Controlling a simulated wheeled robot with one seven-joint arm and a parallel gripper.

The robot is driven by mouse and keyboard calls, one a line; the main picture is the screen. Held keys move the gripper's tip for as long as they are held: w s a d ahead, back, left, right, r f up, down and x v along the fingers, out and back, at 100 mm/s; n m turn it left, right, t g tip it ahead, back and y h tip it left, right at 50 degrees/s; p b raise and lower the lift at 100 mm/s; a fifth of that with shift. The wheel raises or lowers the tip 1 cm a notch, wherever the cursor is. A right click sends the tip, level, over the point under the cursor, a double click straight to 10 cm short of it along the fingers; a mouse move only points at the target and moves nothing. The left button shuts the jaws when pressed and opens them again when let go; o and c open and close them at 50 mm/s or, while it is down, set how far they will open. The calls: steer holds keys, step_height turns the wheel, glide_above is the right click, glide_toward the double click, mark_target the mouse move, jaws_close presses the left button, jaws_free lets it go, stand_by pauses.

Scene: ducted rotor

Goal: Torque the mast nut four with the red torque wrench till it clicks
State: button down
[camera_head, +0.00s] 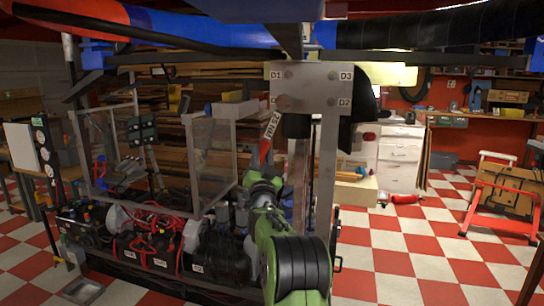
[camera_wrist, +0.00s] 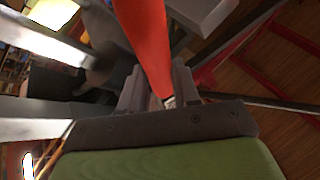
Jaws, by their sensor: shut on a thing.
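The red torque wrench (camera_head: 266,148) stands nearly upright and slightly tilted, with a pale lettered tag (camera_head: 271,125) near its top. My gripper (camera_head: 263,176) is shut on its lower end. In the wrist view the red wrench (camera_wrist: 150,45) rises between the two fingers of my gripper (camera_wrist: 158,92). The grey mast plate (camera_head: 311,84) carries the labels D1, D3 and D2 with nuts beside them. The wrench's upper end reaches the plate's lower left nut (camera_head: 283,102); its label is not readable. I cannot tell how the wrench head sits on that nut.
A grey post (camera_head: 326,165) drops below the plate. Blue and black ducts (camera_head: 430,38) hang overhead. Checkered floor (camera_head: 405,240) is free at right, before a red stand (camera_head: 505,195).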

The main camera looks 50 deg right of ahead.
steer(key=shift+s+d+f+n+t+y+b, duration=0.15)
steer(key=shift+s+n+t+y+b, duration=0.15)
steer(key=shift+s+n+b, duration=0.3)
steer(key=shift+w, duration=0.15)
